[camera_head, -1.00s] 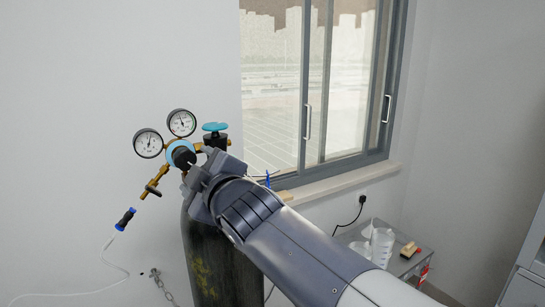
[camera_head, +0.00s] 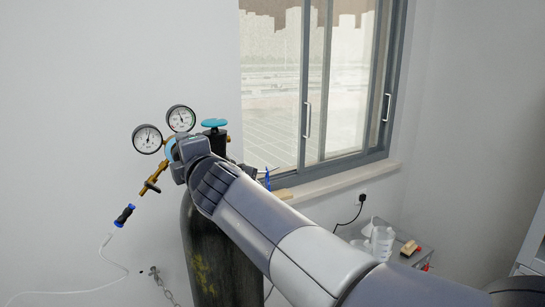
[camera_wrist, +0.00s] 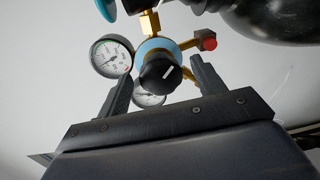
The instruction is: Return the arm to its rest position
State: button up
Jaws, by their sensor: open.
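My arm (camera_head: 285,235) reaches from the lower right to the gas cylinder's regulator. My gripper (camera_wrist: 165,78) is open in the wrist view, with its two dark fingers spread apart. The black regulator knob (camera_wrist: 160,73) shows between and beyond the fingers; I cannot tell if they touch it. In the head view my wrist hides the knob and most of the gripper. The blue regulator ring (camera_head: 170,149) shows only at its edge. Two round gauges sit beside it, a left gauge (camera_head: 147,139) and an upper gauge (camera_head: 180,118).
The dark gas cylinder (camera_head: 215,262) stands upright below my wrist, with a blue valve handwheel (camera_head: 214,123) on top. A hose (camera_head: 108,240) hangs at left. A window (camera_head: 310,85) and sill (camera_head: 330,184) are behind. A small table (camera_head: 393,256) at right holds clear containers (camera_head: 381,243).

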jog(key=n, duration=0.9)
jog(key=shift+a+t+h, duration=0.1)
jog(key=shift+t+h, duration=0.2)
jog(key=shift+t, duration=0.1)
